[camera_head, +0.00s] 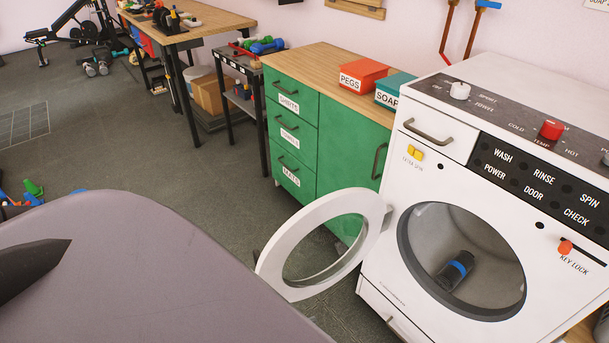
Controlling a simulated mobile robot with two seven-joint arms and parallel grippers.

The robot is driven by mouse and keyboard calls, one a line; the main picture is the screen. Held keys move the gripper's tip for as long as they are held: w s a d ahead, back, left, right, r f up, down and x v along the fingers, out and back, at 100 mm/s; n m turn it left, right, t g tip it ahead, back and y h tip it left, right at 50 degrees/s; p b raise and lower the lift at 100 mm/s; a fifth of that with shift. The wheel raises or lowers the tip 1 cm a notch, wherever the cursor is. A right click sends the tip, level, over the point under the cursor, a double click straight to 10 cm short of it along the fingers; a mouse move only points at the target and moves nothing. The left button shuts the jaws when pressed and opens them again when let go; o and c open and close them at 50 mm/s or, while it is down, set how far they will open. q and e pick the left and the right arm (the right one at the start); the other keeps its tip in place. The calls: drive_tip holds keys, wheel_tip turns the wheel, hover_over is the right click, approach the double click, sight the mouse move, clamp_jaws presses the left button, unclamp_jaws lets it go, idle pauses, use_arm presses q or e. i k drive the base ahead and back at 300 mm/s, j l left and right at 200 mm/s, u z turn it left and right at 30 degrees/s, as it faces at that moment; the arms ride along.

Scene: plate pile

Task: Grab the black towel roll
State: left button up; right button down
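A black towel roll (447,278) with a blue band lies inside the drum of the white washing machine (408,203), seen through its round opening. The machine's round white door (268,262) is swung open to the left. The roll lies tilted near the lower middle of the drum.
The grey rounded surface (150,260) fills the lower left. A green cabinet (345,150) stands behind the open door, with a red pegs box (362,78) and a teal soap box (392,92) on top. Open floor (150,165) lies between the grey surface and the workbenches.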

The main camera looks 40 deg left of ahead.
sight(455, 270)
drive_tip(key=j, duration=0.4)
drive_tip(key=i+j+u, duration=0.1)
drive_tip(key=j, duration=0.35)
drive_tip(key=i+j, duration=0.1)
drive_tip(key=j, duration=0.3)
drive_tip(key=j+z, duration=0.35)
drive_tip(key=j, duration=0.25)
drive_tip(key=j+z, duration=0.35)
drive_tip(key=j, duration=0.25)
drive_tip(key=j+z, duration=0.35)
drive_tip(key=j, duration=0.2)
drive_tip(key=k+j+z, duration=0.2)
drive_tip(key=j+z, duration=0.15)
drive_tip(key=j, duration=0.2)
